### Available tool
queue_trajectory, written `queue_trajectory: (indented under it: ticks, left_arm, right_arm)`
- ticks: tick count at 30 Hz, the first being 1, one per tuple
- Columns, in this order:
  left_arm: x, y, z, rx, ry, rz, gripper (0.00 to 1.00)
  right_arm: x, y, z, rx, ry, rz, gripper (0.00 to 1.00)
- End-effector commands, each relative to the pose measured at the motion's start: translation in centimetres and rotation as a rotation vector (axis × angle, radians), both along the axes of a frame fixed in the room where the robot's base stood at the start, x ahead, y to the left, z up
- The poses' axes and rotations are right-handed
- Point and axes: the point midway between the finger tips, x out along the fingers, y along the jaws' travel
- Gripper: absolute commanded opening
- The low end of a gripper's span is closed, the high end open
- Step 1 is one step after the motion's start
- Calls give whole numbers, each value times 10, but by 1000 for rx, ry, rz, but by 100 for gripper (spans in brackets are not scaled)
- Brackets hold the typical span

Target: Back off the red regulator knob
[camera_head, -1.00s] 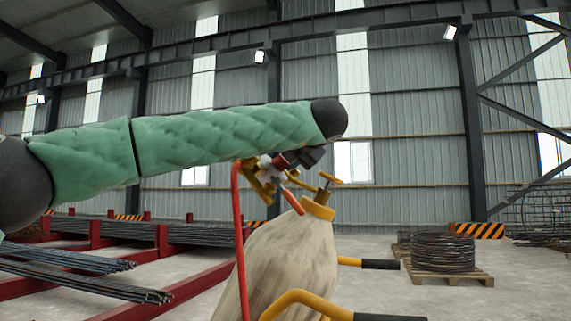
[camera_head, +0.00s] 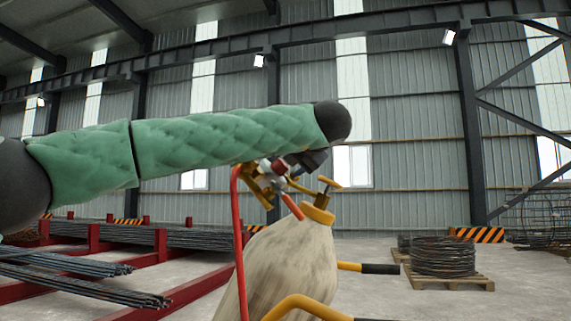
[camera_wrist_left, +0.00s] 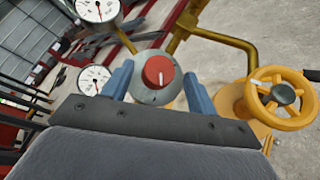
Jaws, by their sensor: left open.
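The red regulator knob (camera_wrist_left: 159,71) shows in the left wrist view, on a round grey regulator body (camera_wrist_left: 156,90). My left gripper (camera_wrist_left: 158,80) is open, with one blue finger on each side of the regulator body and a gap to the knob. In the head view my left arm crosses from the left, and the left gripper (camera_head: 314,160) shows dark beside the regulator, mostly hidden by the arm. I cannot make out the knob's face there. Two white gauges (camera_wrist_left: 97,8) sit left of the knob. My right gripper is not in view.
A yellow valve handwheel (camera_wrist_left: 282,98) stands close to the right finger. The pale gas cylinder (camera_head: 285,265) carries a red hose (camera_head: 239,240) and yellow cart handles (camera_head: 305,304). Coiled wire on a pallet (camera_head: 445,260) lies right; red racks with rebar lie left.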

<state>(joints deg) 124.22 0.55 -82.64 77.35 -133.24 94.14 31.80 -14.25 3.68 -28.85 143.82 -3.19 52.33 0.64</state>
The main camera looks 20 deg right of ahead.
Motion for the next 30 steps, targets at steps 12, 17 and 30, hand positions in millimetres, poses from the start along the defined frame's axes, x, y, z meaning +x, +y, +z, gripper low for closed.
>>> queue_trajectory:
  ticks: [12,17,30]
  left_arm:
    - [-56,-8,16,0,0,-1,58]
    - [-63,-9,16,-1,1,0,58]
    - [-63,-9,16,0,1,-1,58]
  right_arm:
    - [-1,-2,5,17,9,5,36]
    - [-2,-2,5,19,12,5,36]
    - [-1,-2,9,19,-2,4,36]
